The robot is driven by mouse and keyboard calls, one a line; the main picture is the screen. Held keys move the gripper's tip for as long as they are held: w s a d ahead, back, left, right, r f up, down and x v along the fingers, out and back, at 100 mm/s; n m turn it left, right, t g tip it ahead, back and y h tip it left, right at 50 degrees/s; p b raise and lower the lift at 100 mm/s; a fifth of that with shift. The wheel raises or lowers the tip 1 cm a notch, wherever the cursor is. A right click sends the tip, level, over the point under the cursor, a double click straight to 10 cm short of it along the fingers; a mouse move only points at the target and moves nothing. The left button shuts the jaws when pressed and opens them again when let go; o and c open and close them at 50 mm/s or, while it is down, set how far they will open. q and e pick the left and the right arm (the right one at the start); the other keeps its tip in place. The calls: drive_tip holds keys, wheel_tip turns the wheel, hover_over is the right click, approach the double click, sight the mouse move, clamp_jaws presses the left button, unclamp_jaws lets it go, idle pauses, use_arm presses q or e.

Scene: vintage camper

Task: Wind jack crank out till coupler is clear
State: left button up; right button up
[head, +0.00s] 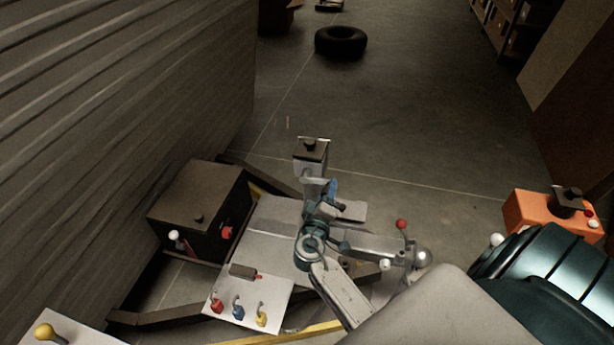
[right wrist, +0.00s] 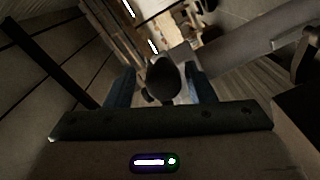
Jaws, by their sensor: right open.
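In the head view, my right gripper (head: 331,190) with blue fingers is close beside the pale jack post (head: 311,162), which has a dark cap on top. In the right wrist view the two blue fingers of my right gripper (right wrist: 162,88) stand apart, with a dark rounded knob (right wrist: 163,74) showing between them. I cannot tell whether the fingers touch it or whether it is the crank's handle. My left gripper is not in view.
A dark box (head: 200,205) sits on the tongue beside the ribbed camper wall (head: 120,90). A pale board (head: 250,285) holds red, blue and yellow pieces. An orange box (head: 540,215) stands at the right. A tyre (head: 340,41) lies farther off on clear floor.

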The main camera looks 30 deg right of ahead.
drive_tip(key=shift+a, duration=0.1)
drive_tip(key=shift+b+v, duration=0.8)
drive_tip(key=shift+v, duration=1.65)
drive_tip(key=shift+f, duration=0.1)
